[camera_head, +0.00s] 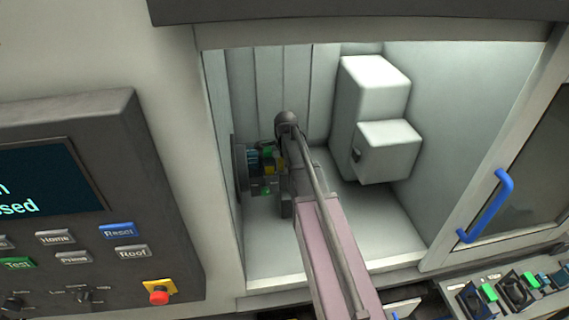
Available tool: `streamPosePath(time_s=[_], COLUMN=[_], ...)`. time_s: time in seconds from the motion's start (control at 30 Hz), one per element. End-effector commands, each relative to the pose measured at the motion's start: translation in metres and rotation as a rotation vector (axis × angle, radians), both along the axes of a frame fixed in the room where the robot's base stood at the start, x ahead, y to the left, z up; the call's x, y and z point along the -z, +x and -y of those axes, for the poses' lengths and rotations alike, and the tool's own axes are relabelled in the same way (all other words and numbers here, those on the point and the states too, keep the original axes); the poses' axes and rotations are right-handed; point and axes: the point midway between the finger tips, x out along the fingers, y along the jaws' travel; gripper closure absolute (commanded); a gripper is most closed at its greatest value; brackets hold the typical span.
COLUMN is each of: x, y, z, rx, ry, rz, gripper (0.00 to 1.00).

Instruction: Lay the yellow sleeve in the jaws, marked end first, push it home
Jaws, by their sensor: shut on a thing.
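The yellow sleeve (269,166) shows as a small yellow patch just right of the jaws. My gripper (268,170), with green on its fingers, is shut on the sleeve. My arm reaches in from the lower right and covers part of the gripper. The sleeve's marked end is too small to make out. I cannot tell whether the sleeve touches the jaws or is inside them.
A white block-shaped housing (375,115) stands at the back right of the chamber. The chamber floor (272,250) is clear. The door with a blue handle (487,207) is at the right. A control panel (85,200) is at the left. A tray with green-marked parts (515,290) is at lower right.

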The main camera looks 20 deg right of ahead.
Motion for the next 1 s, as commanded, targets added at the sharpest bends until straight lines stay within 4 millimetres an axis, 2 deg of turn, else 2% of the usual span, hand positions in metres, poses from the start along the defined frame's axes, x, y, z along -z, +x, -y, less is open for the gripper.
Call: streamPosePath(time_s=[0.27,0.3,0.4,0.83,1.0], x=[-0.0002,-0.0002,-0.0002,-0.0004,-0.0071], y=[0.0009,0.0010,0.0009,0.0008,0.0006], z=[-0.0045,-0.0048,-0.0047,-0.0046,-0.0035], rx=[-0.001,-0.001,-0.001,-0.001,0.000], ry=[0.001,0.001,0.001,0.001,0.001], rz=[0.000,0.000,0.000,0.000,0.000], gripper=[0.94,0.30,0.00,0.00,0.00])
